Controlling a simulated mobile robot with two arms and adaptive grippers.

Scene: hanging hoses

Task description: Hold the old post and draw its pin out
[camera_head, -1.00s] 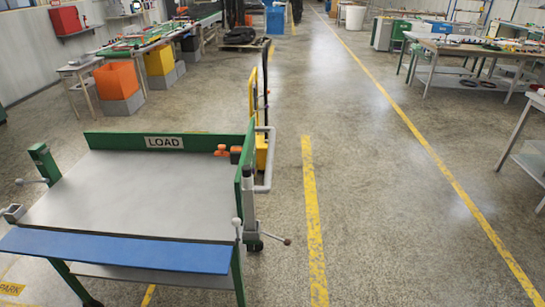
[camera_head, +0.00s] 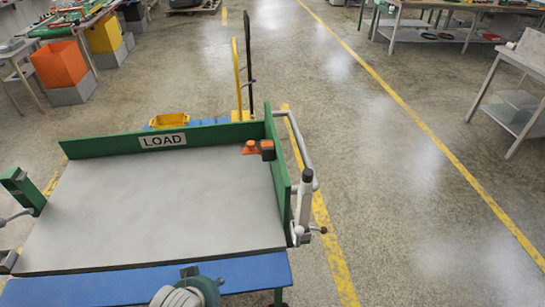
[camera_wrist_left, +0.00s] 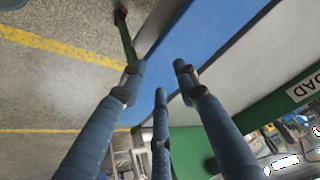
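A pale grey post (camera_head: 303,205) with a dark top stands upright at the right side of the LOAD cart. A short rod with a dark knob (camera_head: 320,230) sticks out to the right near its foot; I cannot tell whether it is the pin. A green post (camera_head: 22,190) stands at the cart's left side. In the left wrist view my left gripper (camera_wrist_left: 158,78) has its three dark blue fingers spread and empty, above the cart's blue front edge.
The LOAD cart has a bare grey top (camera_head: 160,210), a green back board (camera_head: 100,145) and a blue front edge (camera_head: 240,273). An orange clamp-like part (camera_head: 252,148) sits at its back right corner. The floor to the right is clear up to a grey table (camera_head: 510,90).

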